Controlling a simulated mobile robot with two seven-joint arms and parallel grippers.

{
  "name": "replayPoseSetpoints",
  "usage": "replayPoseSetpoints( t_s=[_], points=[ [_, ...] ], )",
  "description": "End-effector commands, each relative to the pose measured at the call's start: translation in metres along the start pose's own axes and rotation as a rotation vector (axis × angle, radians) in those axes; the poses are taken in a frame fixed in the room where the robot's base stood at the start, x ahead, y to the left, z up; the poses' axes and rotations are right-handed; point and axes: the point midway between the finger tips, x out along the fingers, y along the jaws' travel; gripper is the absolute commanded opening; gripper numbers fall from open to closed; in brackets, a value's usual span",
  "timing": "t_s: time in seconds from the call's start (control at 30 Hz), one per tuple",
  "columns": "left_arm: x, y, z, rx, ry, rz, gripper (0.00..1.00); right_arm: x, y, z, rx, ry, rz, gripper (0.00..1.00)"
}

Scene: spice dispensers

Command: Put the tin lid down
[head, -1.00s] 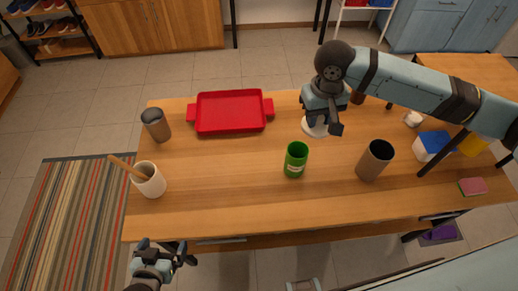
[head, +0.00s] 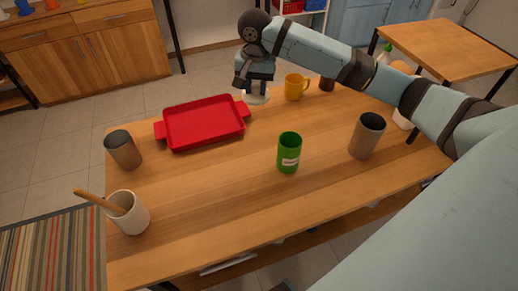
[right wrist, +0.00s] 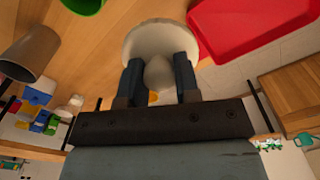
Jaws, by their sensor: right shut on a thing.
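The white round tin lid (head: 258,99) is by the far edge of the table, just behind the red tray's right handle. My right gripper (head: 254,84) is over it. In the right wrist view its two fingers (right wrist: 159,76) are shut on the lid's pale knob, with the lid's disc (right wrist: 150,38) beyond them. I cannot tell whether the lid touches the table. The open green tin (head: 289,154) stands upright nearer the front, apart from the lid; its edge shows in the right wrist view (right wrist: 84,4). My left gripper is not in view.
The red tray (head: 203,122) lies left of the lid. A yellow mug (head: 295,88) is to the lid's right. A grey-brown cup (head: 366,137), a dark cup (head: 123,150) and a white pot with a wooden utensil (head: 130,216) stand around. The table's middle front is clear.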

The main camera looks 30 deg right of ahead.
Motion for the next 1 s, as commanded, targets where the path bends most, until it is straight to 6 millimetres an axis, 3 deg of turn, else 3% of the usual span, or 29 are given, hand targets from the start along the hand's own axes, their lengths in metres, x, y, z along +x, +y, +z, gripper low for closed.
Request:
replayPoseSetpoints(
  t_s=[0.03, 0.17, 0.37, 0.8, 1.0],
  points=[
    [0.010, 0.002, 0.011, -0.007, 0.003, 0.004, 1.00, 0.014, 0.003, -0.010, 0.053, -0.004, -0.001, 0.09],
    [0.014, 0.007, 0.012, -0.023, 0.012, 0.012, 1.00, 0.018, 0.009, -0.026, 0.155, -0.013, -0.001, 0.09],
    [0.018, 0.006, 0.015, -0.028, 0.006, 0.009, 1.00, 0.037, 0.012, -0.033, 0.202, -0.020, 0.004, 0.09],
    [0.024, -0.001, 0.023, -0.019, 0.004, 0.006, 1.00, 0.149, 0.012, -0.030, 0.199, -0.018, 0.002, 0.09],
    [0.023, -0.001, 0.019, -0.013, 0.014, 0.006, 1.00, 0.173, 0.012, -0.030, 0.199, -0.018, 0.001, 0.09]
  ],
)
